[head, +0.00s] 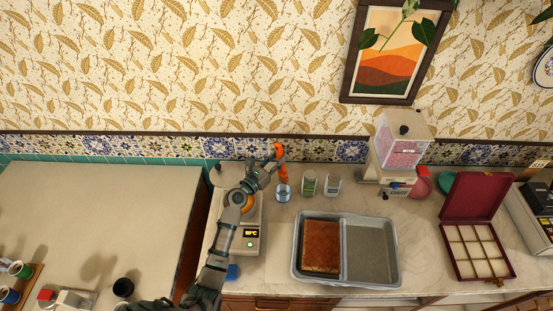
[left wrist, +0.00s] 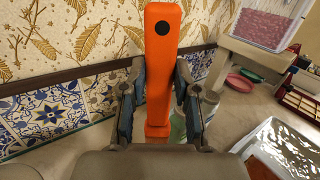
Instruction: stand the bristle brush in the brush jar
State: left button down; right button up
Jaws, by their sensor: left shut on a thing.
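The bristle brush (head: 282,174) is orange and stands roughly upright at the back of the counter. My left gripper (head: 269,160) is shut on it, and in the left wrist view the orange handle (left wrist: 160,60) rises between the two fingers (left wrist: 160,105). The brush jar (head: 283,193) is a small clear bluish vessel on the counter, directly below the brush in the head view. The brush's lower end is at or just above the jar's mouth; I cannot tell whether it is inside. The bristles are not clearly visible. My right gripper is not in view.
Two small cups (head: 309,184) (head: 332,185) stand just right of the jar. A two-part tray (head: 394,277) with a brown slab (head: 321,246) is in front. A dispenser (head: 402,140) and an open red box (head: 477,200) stand right.

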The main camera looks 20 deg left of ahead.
aim_at(279, 173)
pick_arm(q)
notch_tip(279, 173, down, 8)
jog(key=b, duration=0.7)
jog(key=shift+f, duration=0.25)
jog(key=shift+d+f+b, duration=0.1)
jog(key=shift+f+b, duration=0.55)
jog(key=shift+b, duration=0.1)
jog(key=c, duration=1.1)
grip_release()
jog(key=o, duration=0.3)
jog(key=shift+s+a+f, duration=0.1)
jog(key=shift+s+a, duration=0.15)
jog(key=shift+s, duration=0.25)
jog(key=v, duration=1.1)
